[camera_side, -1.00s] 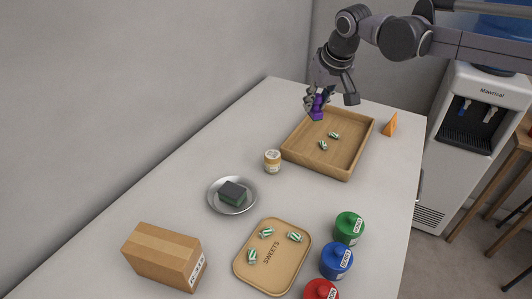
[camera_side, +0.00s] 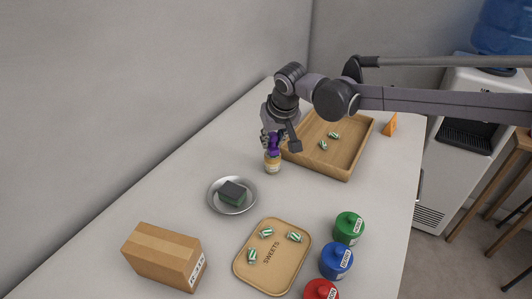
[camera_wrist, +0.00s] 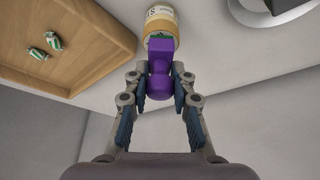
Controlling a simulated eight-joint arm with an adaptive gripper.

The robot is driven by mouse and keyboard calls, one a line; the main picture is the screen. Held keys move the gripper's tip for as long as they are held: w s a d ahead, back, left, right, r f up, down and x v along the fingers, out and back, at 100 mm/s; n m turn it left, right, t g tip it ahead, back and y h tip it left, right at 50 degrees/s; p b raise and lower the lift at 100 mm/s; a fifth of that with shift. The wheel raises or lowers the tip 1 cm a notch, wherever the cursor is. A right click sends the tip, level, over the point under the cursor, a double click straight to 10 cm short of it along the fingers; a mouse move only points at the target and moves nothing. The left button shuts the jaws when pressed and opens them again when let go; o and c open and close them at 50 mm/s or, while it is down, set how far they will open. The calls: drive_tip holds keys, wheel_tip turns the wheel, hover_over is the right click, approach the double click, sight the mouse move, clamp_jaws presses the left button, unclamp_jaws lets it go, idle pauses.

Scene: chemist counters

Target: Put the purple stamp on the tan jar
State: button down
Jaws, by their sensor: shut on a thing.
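The purple stamp (camera_side: 274,146) is held in my gripper (camera_side: 274,138), which is shut on it. In the wrist view the purple stamp (camera_wrist: 160,68) sits between the two fingers of my gripper (camera_wrist: 159,78). The tan jar (camera_side: 272,164) stands upright on the counter, directly below the stamp in the side view. In the wrist view the tan jar (camera_wrist: 161,20) shows just beyond the stamp's far end, its label partly visible. The stamp overlaps the jar's lid in both views; I cannot tell whether they touch.
A wooden tray (camera_side: 347,178) with green-striped sweets (camera_side: 334,134) is close to the jar's right. A round metal dish (camera_side: 213,205) with a dark sponge (camera_side: 232,192) is in front left. The sweets tray (camera_side: 272,284), cardboard box (camera_side: 160,258) and lidded pots (camera_side: 336,262) are nearer the camera.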

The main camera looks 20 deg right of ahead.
drive_tip(key=shift+f, duration=0.2)
drive_tip(key=shift+f, duration=0.1)
drive_tip(key=c, duration=1.1)
unclamp_jaws()
